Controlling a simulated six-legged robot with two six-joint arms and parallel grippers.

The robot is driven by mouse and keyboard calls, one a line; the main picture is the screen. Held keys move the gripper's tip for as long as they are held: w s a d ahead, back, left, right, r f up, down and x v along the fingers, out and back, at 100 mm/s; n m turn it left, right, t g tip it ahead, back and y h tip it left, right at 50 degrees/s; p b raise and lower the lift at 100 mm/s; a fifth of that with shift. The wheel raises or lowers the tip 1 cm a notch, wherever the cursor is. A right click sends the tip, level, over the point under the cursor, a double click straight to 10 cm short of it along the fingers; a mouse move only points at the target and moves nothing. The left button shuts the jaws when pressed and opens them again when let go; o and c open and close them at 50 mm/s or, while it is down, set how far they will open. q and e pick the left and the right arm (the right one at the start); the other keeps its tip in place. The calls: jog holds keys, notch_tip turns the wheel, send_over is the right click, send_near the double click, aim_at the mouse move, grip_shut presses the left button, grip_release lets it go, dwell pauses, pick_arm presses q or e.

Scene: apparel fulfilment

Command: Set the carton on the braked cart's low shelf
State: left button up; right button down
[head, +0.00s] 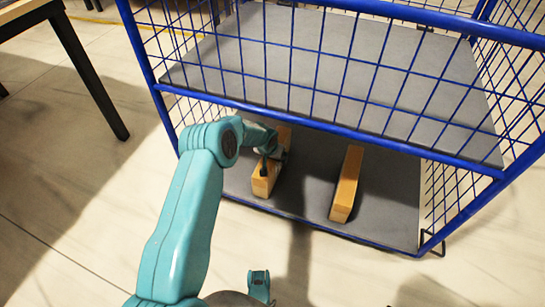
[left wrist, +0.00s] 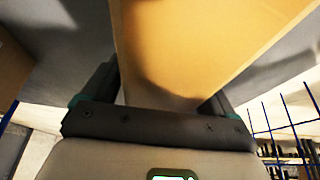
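The cart is a blue wire-sided frame with a grey upper shelf (head: 330,62) and a grey low shelf (head: 310,180). A long narrow tan box (head: 264,183), which may be the carton, lies on the left part of the low shelf with its near end by the front edge. My left gripper (head: 272,152) reaches in under the upper shelf and is at this box. In the left wrist view the tan box (left wrist: 190,45) fills the space between the fingers, which press close along both its sides. My right gripper is not in view.
A second tan block (head: 347,184) lies on the low shelf to the right, roughly parallel, with bare shelf between. A dark-legged table (head: 90,75) stands at the left.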

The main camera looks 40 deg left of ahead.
pick_arm(q)
jog(key=shift+r, duration=0.15)
jog(key=p+v, duration=0.3)
jog(key=v, duration=0.2)
jog(key=shift+r, duration=0.2)
jog(key=s, duration=0.3)
jog(key=shift+d+f, duration=0.15)
jog(key=shift+d, duration=0.25)
jog(key=s+b, duration=0.2)
jog(key=s+d+b, duration=0.1)
jog(key=s, duration=0.1)
jog(key=shift+s+f, duration=0.1)
jog(key=shift+f, duration=0.25)
jog(key=s, duration=0.2)
jog(key=shift+s+d+r, duration=0.3)
jog(key=shift+s+d, duration=0.3)
jog(key=shift+s, duration=0.65)
